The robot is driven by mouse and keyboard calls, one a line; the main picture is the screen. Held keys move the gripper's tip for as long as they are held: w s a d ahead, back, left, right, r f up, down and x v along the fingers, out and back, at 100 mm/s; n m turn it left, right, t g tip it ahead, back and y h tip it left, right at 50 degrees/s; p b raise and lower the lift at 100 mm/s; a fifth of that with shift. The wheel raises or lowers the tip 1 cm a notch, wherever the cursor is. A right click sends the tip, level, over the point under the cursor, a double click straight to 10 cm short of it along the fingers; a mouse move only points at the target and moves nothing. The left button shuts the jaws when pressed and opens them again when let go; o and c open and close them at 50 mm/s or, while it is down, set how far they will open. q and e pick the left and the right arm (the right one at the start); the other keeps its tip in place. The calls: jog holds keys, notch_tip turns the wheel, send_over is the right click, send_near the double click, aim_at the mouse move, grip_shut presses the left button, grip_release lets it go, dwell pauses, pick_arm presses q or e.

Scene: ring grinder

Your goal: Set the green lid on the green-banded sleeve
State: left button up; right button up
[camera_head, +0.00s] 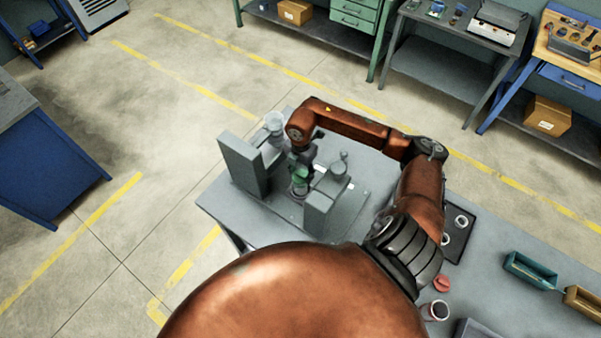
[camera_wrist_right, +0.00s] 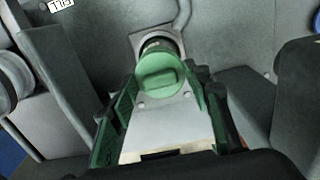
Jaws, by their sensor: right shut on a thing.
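The green lid (camera_wrist_right: 158,78), round with a raised grip bar, is between the green fingers of my right gripper (camera_wrist_right: 164,88) in the right wrist view. The gripper is shut on it. Just beyond the lid a dark cylindrical part (camera_wrist_right: 160,46), likely the sleeve, stands on a pale plate; the lid covers much of it. I cannot tell whether lid and sleeve touch, and no green band is clear. In the head view the right gripper (camera_head: 301,168) shows as a small green patch between the grey blocks of the machine. My left gripper is not in view.
Grey machine blocks stand close on both sides, left (camera_head: 243,165) and right (camera_head: 318,212). On the bench (camera_head: 490,285) at right are a dark tray (camera_head: 457,246), a red piece (camera_head: 442,284), a dark cup (camera_head: 436,310) and a teal bin (camera_head: 530,270).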

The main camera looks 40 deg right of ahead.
dwell(0.4)
jog(key=o, duration=0.9)
jog(key=o, duration=0.5)
jog(key=shift+r+p, duration=2.1)
jog(key=shift+r, duration=1.4)
jog(key=shift+f, duration=0.2)
